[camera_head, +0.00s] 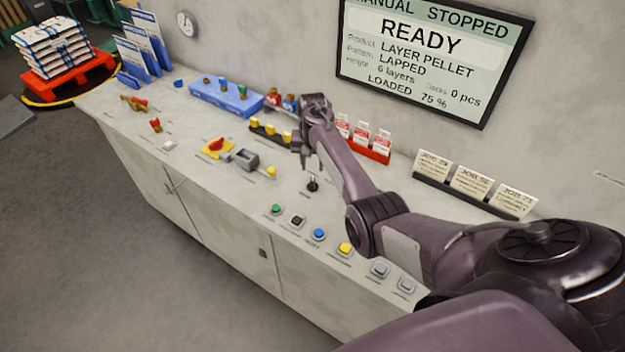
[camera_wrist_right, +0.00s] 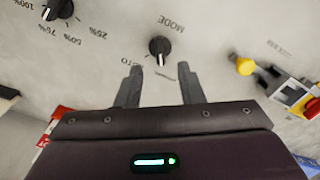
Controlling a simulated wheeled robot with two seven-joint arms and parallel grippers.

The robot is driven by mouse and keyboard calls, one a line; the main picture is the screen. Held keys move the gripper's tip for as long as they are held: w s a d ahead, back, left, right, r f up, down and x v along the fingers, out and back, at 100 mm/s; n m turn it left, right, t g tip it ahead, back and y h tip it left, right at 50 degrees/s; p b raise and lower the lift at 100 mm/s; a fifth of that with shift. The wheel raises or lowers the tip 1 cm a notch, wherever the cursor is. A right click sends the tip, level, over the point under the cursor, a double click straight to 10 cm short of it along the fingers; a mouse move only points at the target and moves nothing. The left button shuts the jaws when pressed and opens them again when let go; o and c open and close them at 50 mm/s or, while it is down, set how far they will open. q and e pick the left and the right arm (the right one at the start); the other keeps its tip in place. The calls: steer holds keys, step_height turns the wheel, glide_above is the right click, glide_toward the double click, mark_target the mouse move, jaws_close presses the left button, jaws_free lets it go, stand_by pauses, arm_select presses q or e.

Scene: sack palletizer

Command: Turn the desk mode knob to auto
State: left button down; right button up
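The black mode knob (camera_head: 313,185) stands on the desk top, just below my right gripper in the head view. In the right wrist view the knob (camera_wrist_right: 160,48) sits beyond the fingertips, roughly centred on the gap, under an upside-down MODE label. A pale mark shows on its lower side. A partly hidden label ending in "TO" is to its left, and another partly hidden label is to its lower right. My right gripper (camera_wrist_right: 161,72) is open and empty, its fingers apart, with no visible contact on the knob. My left gripper is out of view.
A percentage knob (camera_wrist_right: 57,9) is left of the mode knob in the wrist view. A yellow knob (camera_head: 271,171) and several push buttons (camera_head: 318,234) are nearby. A red card holder (camera_head: 368,150) stands by the wall. The screen (camera_head: 430,55) reads MANUAL STOPPED, READY.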

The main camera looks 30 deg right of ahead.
mark_target(313, 182)
step_height(313, 182, down, 7)
steer(key=b, duration=0.6)
steer(key=shift+f+b, duration=0.2)
steer(key=shift+b, duration=0.1)
steer(key=shift+c, duration=0.3)
jaws_close()
